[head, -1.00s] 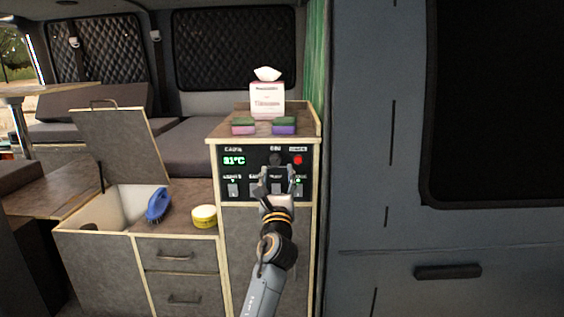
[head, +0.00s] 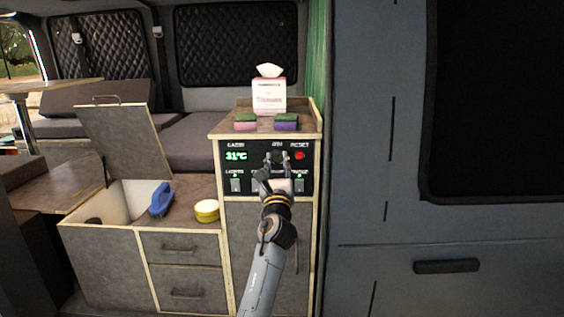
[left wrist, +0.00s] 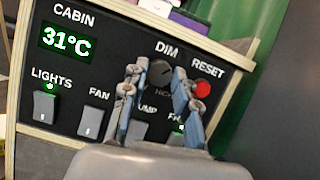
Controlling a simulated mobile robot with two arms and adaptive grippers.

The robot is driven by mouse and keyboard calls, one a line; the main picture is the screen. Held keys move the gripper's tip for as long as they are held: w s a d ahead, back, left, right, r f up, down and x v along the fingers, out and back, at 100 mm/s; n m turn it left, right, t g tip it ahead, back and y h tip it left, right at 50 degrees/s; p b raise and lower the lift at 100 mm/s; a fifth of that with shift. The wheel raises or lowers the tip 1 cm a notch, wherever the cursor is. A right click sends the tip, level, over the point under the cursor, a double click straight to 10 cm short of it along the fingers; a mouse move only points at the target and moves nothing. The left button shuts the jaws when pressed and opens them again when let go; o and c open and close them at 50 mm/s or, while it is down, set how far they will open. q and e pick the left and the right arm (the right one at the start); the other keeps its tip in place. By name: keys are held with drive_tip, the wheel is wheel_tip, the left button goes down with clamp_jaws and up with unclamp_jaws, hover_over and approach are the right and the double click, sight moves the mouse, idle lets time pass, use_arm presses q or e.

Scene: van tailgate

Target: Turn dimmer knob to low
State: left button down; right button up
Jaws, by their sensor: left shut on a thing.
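The dark round dimmer knob (left wrist: 160,73), under the label DIM, sits on the black control panel (head: 236,170) of the tall cabinet. My left gripper (head: 277,160) reaches up to the panel from below. In the left wrist view its two fingers (left wrist: 159,76) stand on either side of the knob and are shut on it. The fingers hide parts of the labels around the knob, so its exact setting is hard to read.
The red reset button (left wrist: 202,89) is close to the right finger. Rocker switches (left wrist: 45,105) line the panel's lower row. A tissue box (head: 269,97) and sponges (head: 286,122) stand on the cabinet top. An open bin with a blue brush (head: 161,199) is at the left.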

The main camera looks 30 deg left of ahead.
drive_tip(key=shift+d, duration=0.15)
drive_tip(key=shift+d, duration=0.35)
drive_tip(key=shift+d+f, duration=0.15)
drive_tip(key=shift+f, duration=0.05)
